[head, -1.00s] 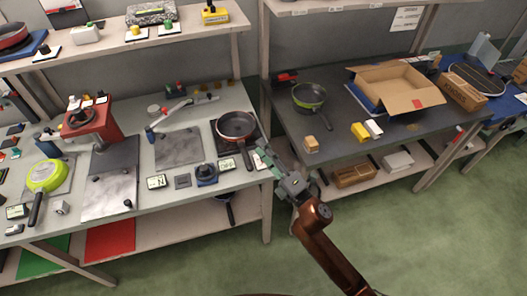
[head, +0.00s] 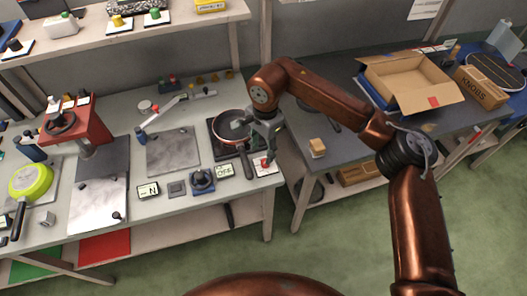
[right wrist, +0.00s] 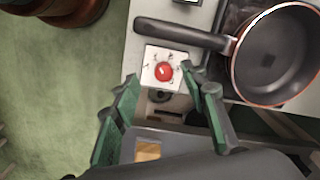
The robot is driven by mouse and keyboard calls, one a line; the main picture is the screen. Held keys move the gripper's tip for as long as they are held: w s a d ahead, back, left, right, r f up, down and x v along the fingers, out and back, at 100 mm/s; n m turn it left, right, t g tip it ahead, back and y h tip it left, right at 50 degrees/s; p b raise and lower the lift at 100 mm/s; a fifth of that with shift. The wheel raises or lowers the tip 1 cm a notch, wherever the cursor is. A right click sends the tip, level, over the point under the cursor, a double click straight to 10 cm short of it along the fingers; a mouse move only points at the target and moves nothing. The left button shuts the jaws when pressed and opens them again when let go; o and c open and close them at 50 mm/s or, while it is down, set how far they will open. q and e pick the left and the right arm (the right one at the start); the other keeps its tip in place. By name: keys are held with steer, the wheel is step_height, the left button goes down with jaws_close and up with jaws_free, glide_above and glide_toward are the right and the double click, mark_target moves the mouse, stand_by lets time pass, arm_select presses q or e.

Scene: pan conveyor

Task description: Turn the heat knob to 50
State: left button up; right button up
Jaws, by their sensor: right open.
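The heat knob is a red knob (head: 266,164) on a white dial plate (head: 262,172) at the front right corner of the left workbench. In the right wrist view the red knob (right wrist: 164,72) sits on its white marked plate, between the tips of my right gripper. My right gripper (head: 270,150) points down just over the knob, with its fingers (right wrist: 162,80) spread to either side. I cannot tell if they touch it. A small display (head: 224,171) left of the knob reads OFF. My left gripper is not in view.
A dark pan (head: 230,124) with an orange rim stands on the burner behind the knob, its handle reaching forward close to the plate. A blue-based knob (head: 202,180) is to the left. An open cardboard box (head: 412,80) lies on the right bench.

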steer(key=shift+w+d+f+h, duration=0.15)
steer(key=shift+w+d+f, duration=0.2)
steer(key=shift+w, duration=0.2)
steer(key=shift+w+d+f+h, duration=0.15)
steer(key=shift+w+d+f, duration=0.05)
steer(key=shift+w+d, duration=0.3)
steer(key=shift+s+a+f+b, duration=0.1)
steer(key=shift+s+f+b, duration=0.15)
steer(key=shift+f, duration=0.35)
steer(key=shift+s+f+b, duration=0.15)
steer(key=shift+f+b, duration=0.05)
steer(key=shift+f, duration=0.35)
steer(key=f, duration=0.3)
steer(key=shift+w+a+f+b, duration=0.2)
steer(key=shift+a+f+b, duration=0.05)
steer(key=shift+a+b, duration=0.05)
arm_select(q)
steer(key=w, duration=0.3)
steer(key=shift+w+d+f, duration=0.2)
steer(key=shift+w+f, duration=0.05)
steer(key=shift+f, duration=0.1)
arm_select(e)
steer(key=shift+s+f, duration=0.1)
steer(key=shift+f, duration=0.15)
steer(key=shift+d, duration=0.1)
jaws_close()
